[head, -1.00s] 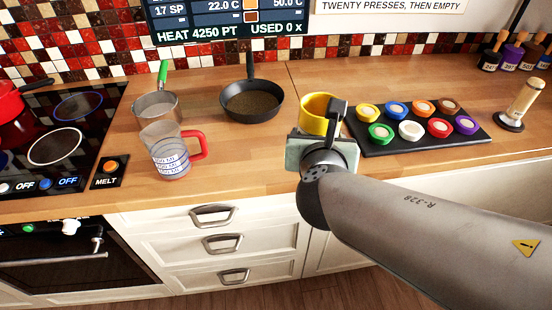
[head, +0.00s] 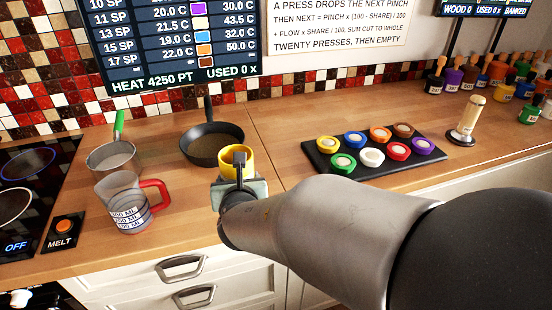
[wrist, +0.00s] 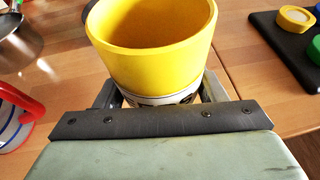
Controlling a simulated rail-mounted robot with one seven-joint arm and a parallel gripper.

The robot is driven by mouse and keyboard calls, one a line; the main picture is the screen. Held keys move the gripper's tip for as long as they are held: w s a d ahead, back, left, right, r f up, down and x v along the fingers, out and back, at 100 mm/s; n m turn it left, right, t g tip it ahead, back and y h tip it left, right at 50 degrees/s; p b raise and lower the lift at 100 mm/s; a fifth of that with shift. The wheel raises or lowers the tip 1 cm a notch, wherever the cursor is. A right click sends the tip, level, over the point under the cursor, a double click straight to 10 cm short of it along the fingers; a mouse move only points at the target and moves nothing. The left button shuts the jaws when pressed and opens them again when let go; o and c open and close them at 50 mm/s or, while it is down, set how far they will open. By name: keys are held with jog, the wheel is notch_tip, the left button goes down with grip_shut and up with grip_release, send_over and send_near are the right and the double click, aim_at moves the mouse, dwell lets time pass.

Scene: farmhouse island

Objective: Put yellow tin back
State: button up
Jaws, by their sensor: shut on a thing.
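A yellow tin (head: 237,160), open at the top and round, is held in my gripper (head: 238,185). In the wrist view the yellow tin (wrist: 150,60) sits upright between the fingers (wrist: 160,102), with a pale label band low on it; its contents are not visible. It appears above the counter, right of the black pan and left of the dark tray (head: 312,166). The tray bears several small coloured pots with pale tops, among them another yellow one (head: 327,143) at its left end.
A black pan (head: 205,145), a steel pot with a green handle (head: 112,158) and a clear jug with a red handle (head: 125,205) stand to the left. A MELT button (head: 64,228) is by the hob. A wooden-handled press (head: 468,118) and several jars stand at the right.

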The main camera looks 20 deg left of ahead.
jog(key=shift+w+a+f, duration=0.25)
jog(key=shift+w+f, duration=0.1)
jog(key=shift+f, duration=1.8)
jog(key=shift+f+b, duration=0.25)
jog(key=shift+b, duration=0.3)
jog(key=o, duration=1.3)
jog(key=shift+r, duration=0.1)
jog(key=shift+r, duration=0.1)
